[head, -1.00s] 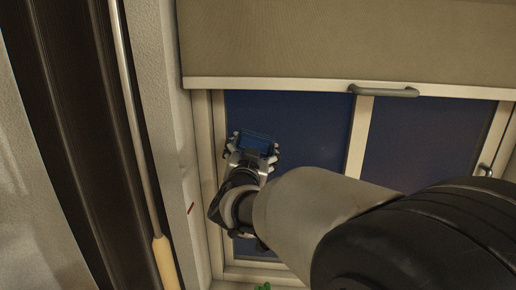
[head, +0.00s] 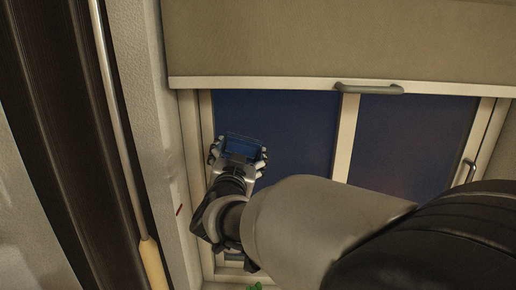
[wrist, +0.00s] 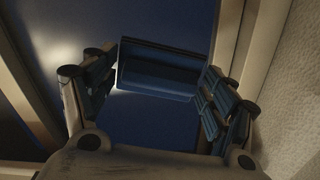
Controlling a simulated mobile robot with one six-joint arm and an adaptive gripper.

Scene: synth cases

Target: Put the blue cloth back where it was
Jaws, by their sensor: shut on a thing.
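My gripper (head: 239,153) is in front of the left window pane in the head view, with its fingers on both sides of a blue thing. I take this for the blue cloth (head: 244,144). It looks like a flat, boxy, folded piece with a straight edge. In the wrist view the blue cloth (wrist: 158,70) spans the gap between the fingertips of my gripper (wrist: 160,82), against the dark blue pane. The finger pads are blue too. The exact finger contact is hard to see in the dim light.
A window with pale frame bars (head: 347,135) and dark panes lies behind the gripper. A beige blind (head: 300,40) with a grey handle (head: 369,88) covers its top. A rod with a yellow grip (head: 151,262) hangs at left. A window latch (head: 468,172) is at right.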

